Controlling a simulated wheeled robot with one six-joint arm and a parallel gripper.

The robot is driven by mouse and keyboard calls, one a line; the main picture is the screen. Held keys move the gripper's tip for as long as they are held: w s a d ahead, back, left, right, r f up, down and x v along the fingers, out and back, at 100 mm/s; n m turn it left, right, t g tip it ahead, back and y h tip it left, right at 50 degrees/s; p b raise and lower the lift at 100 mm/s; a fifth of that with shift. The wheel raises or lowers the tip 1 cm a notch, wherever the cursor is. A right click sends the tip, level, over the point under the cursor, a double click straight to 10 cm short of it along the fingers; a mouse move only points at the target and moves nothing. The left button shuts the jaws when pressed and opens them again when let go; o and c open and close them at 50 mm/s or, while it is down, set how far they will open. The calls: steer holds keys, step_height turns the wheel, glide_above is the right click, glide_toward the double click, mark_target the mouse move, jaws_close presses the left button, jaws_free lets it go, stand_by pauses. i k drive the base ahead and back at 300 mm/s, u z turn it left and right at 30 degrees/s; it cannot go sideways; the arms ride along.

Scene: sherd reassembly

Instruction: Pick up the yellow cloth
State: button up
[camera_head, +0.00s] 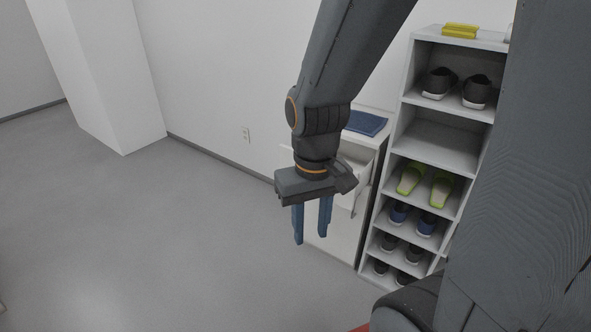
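A yellow folded item (460,31), which looks like the yellow cloth, lies on top of the white shoe rack at the upper right. It is small in the picture, so its material is hard to tell. My gripper (311,239) hangs in mid-picture with its two blue fingers pointing down and apart. It is open, with nothing visible between the fingers. It appears well below and left of the yellow item, apart from it.
The shoe rack (431,147) holds several pairs of shoes, with one empty shelf. A white cabinet (334,236) with a blue cloth (365,123) on top stands left of it, partly behind my arm. A white pillar (103,80) stands at the left. The grey floor (180,240) is clear.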

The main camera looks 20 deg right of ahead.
mark_target(468, 31)
steer(key=k, duration=0.4)
steer(key=z, duration=0.85)
steer(key=i, duration=0.95)
steer(key=z, duration=0.15)
